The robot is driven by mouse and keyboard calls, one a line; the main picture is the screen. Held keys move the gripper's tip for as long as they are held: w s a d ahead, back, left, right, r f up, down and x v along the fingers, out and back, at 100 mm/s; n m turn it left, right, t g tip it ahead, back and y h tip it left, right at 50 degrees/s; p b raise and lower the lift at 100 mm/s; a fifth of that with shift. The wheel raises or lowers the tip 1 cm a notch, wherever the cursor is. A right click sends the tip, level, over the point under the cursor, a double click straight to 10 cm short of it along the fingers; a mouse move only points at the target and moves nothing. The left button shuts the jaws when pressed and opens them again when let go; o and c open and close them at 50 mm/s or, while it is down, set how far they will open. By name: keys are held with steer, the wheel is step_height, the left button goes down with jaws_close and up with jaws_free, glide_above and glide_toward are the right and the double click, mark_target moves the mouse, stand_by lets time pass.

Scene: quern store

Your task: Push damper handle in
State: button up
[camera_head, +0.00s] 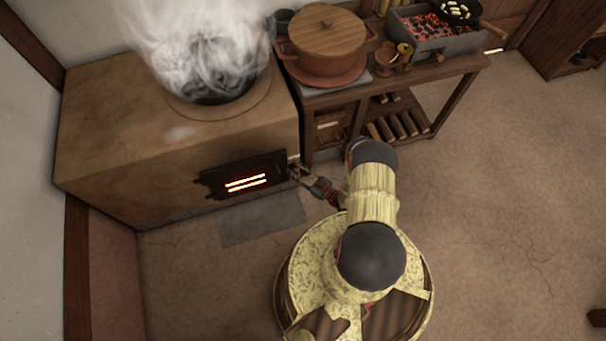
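A tan clay stove (120,150) stands at the left, with a dark fire door (215,180) and glowing slots on its front. A small pale piece at the stove's front right corner may be the damper handle (292,158); it is too small and too close to my gripper to be sure. My gripper (295,171) is at that corner, right of the fire door. I cannot tell whether it touches the piece, or whether its fingers are open or shut. My arm reaches to it from the lower right.
A smoking pot opening (218,94) is on the stove top. A wooden bench (440,72) to the right bears a lidded pot (327,38) and a charcoal grill (435,42). A grey slab (262,218) lies before the stove.

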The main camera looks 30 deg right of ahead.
steer(key=v, duration=1.1)
steer(key=shift+s, duration=0.3)
